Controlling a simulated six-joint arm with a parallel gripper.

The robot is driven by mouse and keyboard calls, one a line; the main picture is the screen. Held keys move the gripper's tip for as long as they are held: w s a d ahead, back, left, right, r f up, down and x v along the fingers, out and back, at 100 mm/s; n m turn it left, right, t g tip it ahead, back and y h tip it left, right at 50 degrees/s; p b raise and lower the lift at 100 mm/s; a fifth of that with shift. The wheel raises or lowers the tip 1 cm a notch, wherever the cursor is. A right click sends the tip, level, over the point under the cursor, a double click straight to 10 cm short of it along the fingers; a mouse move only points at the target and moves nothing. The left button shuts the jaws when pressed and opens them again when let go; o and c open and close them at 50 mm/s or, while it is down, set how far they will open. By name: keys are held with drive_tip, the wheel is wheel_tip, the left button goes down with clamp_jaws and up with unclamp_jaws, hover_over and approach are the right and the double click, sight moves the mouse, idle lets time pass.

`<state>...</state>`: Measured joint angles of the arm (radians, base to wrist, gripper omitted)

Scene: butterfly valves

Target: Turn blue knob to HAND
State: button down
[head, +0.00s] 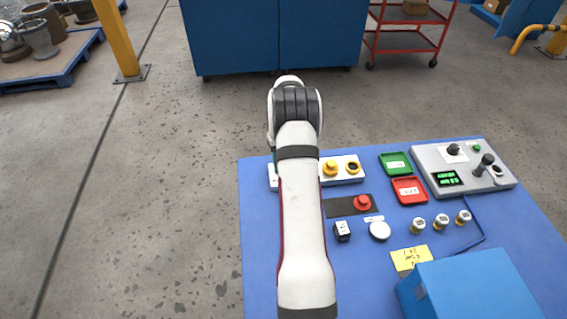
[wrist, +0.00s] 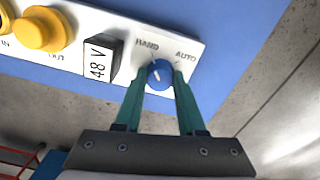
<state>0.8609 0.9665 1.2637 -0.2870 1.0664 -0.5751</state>
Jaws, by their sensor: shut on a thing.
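The blue knob (wrist: 162,74) sits on a white panel (wrist: 118,32) in the wrist view, below the printed words HAND on the left and AUTO on the right. Its white mark leans up and left, toward the HAND side; whether it lines up exactly is too small to tell. My gripper (wrist: 159,80) is shut on the knob, one green finger on each side.
A block marked 48 V (wrist: 100,60) and a yellow button (wrist: 38,30) stand left of the knob in the wrist view. A red button (head: 362,202), green tray (head: 396,163), red tray (head: 409,190) and grey control box (head: 430,155) share the blue table (head: 270,230).

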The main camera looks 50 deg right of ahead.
drive_tip(key=c, duration=0.5)
unclamp_jaws()
drive_tip(key=shift+r, duration=0.1)
wheel_tip(320, 180, up, 16)
drive_tip(key=shift+f, duration=0.2)
drive_tip(key=s+a+r, duration=0.1)
drive_tip(key=a+r, duration=0.2)
drive_tip(key=a, duration=0.7)
drive_tip(key=s+a+r+y, duration=0.1)
drive_tip(key=s+a+r, duration=0.1)
drive_tip(key=a, duration=0.8)
drive_tip(key=s+a+r, duration=0.1)
drive_tip(key=a+r, duration=0.2)
drive_tip(key=a, duration=0.6)
drive_tip(key=s+a+f, duration=0.2)
drive_tip(key=s+a, duration=0.4)
drive_tip(key=s, duration=0.2)
drive_tip(key=s+a+f+n, duration=0.1)
drive_tip(key=s+a+f, duration=0.2)
drive_tip(key=s+a, duration=0.3)
drive_tip(key=shift+s+a+f+y, duration=0.15)
drive_tip(key=shift+s+a+y, duration=0.25)
drive_tip(key=shift+s, duration=0.6)
